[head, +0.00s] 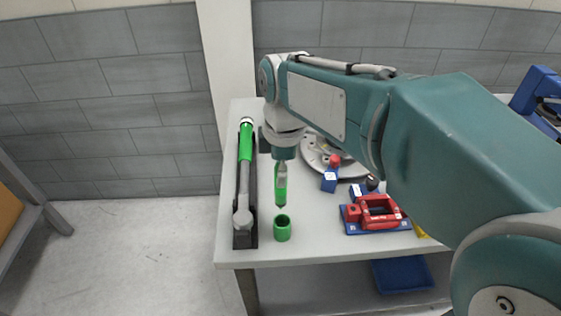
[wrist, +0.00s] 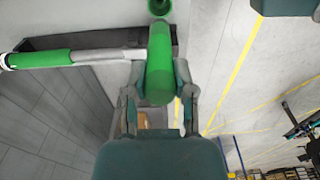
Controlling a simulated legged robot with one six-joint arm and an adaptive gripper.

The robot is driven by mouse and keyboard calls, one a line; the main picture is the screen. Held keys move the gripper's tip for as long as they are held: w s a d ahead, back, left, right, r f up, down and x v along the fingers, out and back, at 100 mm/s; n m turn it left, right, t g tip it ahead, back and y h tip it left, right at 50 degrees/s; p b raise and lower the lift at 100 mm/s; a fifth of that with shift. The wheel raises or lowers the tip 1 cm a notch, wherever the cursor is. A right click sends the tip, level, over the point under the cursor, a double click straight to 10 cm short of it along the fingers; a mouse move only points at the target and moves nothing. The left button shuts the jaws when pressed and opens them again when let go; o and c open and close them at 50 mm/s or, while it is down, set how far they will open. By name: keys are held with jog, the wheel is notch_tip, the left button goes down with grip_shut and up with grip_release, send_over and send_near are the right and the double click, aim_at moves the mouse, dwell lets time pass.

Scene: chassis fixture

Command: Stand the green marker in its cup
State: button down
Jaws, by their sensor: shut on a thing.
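The green marker (head: 281,190) is held upright in my gripper (head: 282,172), with its dark tip pointing down. In the wrist view the marker (wrist: 159,70) stands between the two fingers of my gripper (wrist: 157,92). The green cup (head: 282,228) stands on the table just below and in front of the marker, with its opening up. A small gap shows between the tip and the cup's rim in the head view. The cup (wrist: 159,7) is partly cut off at the top of the wrist view.
A dark tray (head: 253,236) at the table's left edge holds a green-handled grey tool (head: 245,145). A red and blue fixture (head: 378,212), a small blue block (head: 329,182) with a red top, and a round grey base (head: 315,156) lie to the right.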

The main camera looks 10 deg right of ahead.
aim_at(282, 204)
jog(key=shift+d+f, duration=0.2)
jog(key=shift+f, duration=1.45)
jog(key=shift+a+f, duration=0.1)
jog(key=shift+f, duration=0.15)
jog(key=shift+f, duration=3.05)
jog(key=shift+c, duration=1.8)
grip_release()
